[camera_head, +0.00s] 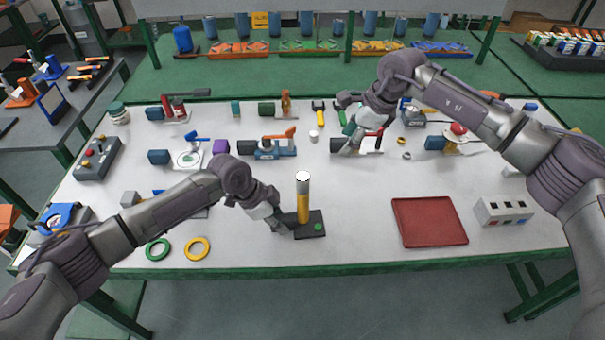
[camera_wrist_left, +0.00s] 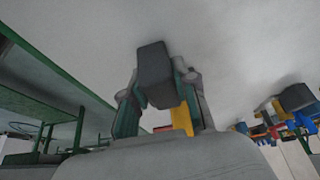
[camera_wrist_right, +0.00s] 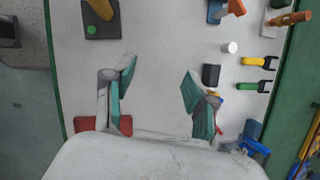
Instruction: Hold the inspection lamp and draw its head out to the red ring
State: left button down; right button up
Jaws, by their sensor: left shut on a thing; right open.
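The inspection lamp stands upright in the head view, with a yellow body (camera_head: 303,208), a pale grey head (camera_head: 303,184) and a dark base plate (camera_head: 312,231) with a green dot. No red ring shows on it. My left gripper (camera_head: 281,221) is at the plate's left side. In the left wrist view its fingers (camera_wrist_left: 158,98) are shut on a dark block (camera_wrist_left: 154,68), which looks like the base plate, with a yellow part (camera_wrist_left: 182,119) behind. My right gripper (camera_head: 352,143) is open and empty at the back; the lamp base (camera_wrist_right: 103,27) is beyond its left finger in the right wrist view (camera_wrist_right: 158,76).
A red tray (camera_head: 430,221) and a white switch box (camera_head: 503,212) lie to the right. A yellow ring (camera_head: 197,248) and a green ring (camera_head: 158,249) lie at the front left. Tools crowd the back; the table between lamp and tray is clear.

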aim_at(304, 176)
jog(key=s+a+r+n+g+h, duration=0.1)
jog(key=s+a+r+n+g, duration=0.15)
jog(key=s+a+r, duration=0.45)
jog(key=shift+n, duration=0.35)
jog(key=shift+s+a+x, duration=0.15)
jog(key=shift+x, duration=1.7)
jog(key=shift+s+a+x, duration=0.15)
jog(key=shift+x, duration=1.65)
jog(key=shift+s+a+x, duration=0.1)
jog(key=shift+a+x, duration=0.05)
jog(key=shift+x, duration=1.7)
jog(key=shift+r, duration=0.15)
jog(key=c, duration=0.9)
jog(key=shift+r, duration=0.1)
